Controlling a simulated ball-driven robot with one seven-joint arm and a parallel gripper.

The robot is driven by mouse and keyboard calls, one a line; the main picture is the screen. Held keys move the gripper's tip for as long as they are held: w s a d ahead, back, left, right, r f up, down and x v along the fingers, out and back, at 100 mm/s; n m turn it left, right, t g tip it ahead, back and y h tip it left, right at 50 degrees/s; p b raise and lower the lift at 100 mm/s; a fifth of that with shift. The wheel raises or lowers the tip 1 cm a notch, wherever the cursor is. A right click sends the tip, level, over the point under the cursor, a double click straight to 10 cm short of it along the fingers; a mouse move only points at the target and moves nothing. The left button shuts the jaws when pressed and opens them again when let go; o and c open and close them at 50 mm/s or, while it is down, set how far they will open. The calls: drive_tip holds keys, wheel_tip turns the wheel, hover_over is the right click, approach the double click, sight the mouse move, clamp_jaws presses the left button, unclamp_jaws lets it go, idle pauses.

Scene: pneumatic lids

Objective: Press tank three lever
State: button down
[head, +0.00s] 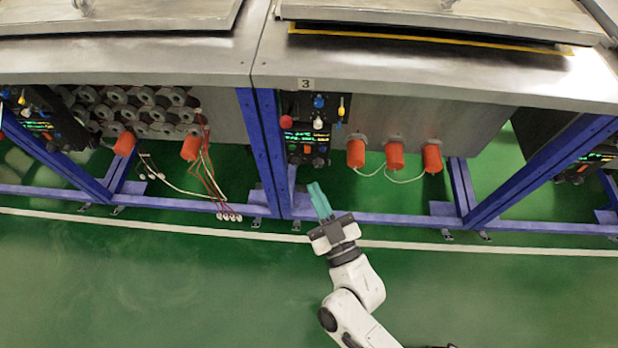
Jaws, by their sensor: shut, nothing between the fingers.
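Tank three (420,70) is the grey metal tank at the right, marked by a small "3" label (305,84) on its front edge. Its dark control panel (300,145) hangs below the label. On the panel are a red knob (286,121), a blue knob (318,102), a white knob (318,123) and a small yellow lever-like part (341,107). The picture is too small to tell which is the lever. My gripper (319,198) has teal fingers, shut and empty. It is below the panel in the picture, apart from it, pointing up toward it.
Orange cylinders (394,155) with white cables hang right of the panel. Blue frame legs (264,150) stand left of it, and a low blue rail (380,219) runs below. Another tank (130,62) stands at the left. The green floor (150,280) in front is clear.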

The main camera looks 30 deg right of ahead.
drive_tip(key=shift+v, duration=0.9)
drive_tip(key=shift+r, duration=0.15)
wheel_tip(320, 180, down, 7)
drive_tip(key=n+g+y, duration=0.3)
drive_tip(key=g+y, duration=0.2)
drive_tip(key=g, duration=0.5)
drive_tip(key=s+d+m+g+h, duration=0.1)
drive_tip(key=s+d+m+g, duration=0.1)
drive_tip(key=s+d+g, duration=0.2)
drive_tip(key=s+d+m+g+h, duration=0.1)
drive_tip(key=s+d+g, duration=0.4)
drive_tip(key=s, duration=0.6)
drive_tip(key=shift+s+d+m+g+h, duration=0.2)
drive_tip(key=shift+s+m+g+h, duration=0.15)
drive_tip(key=shift+g, duration=0.25)
